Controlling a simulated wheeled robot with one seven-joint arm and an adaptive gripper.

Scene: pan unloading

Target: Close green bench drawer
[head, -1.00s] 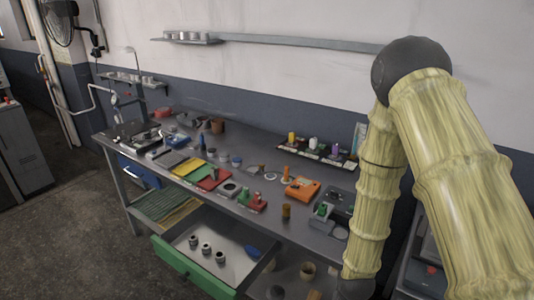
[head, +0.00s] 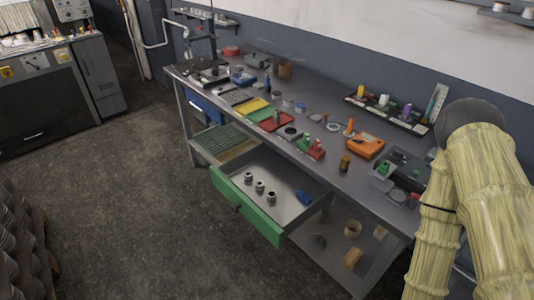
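The green bench drawer (head: 245,207) is pulled open under the workbench (head: 330,172), its green front standing out over the floor. A dark handle shows on that front. Inside lie several small grey cylindrical parts (head: 259,187) and a blue item (head: 304,197). My arm comes in at the right side of the head view, covering the bench's right end. My gripper is not in view, so its state and its place relative to the drawer are hidden.
The bench top holds many items, including an orange device (head: 366,146), a red tray (head: 277,121) and a black rack (head: 385,112). A blue drawer (head: 201,106) sits at the bench's left. A grey cabinet (head: 97,75) stands further left. The floor before the drawer is clear.

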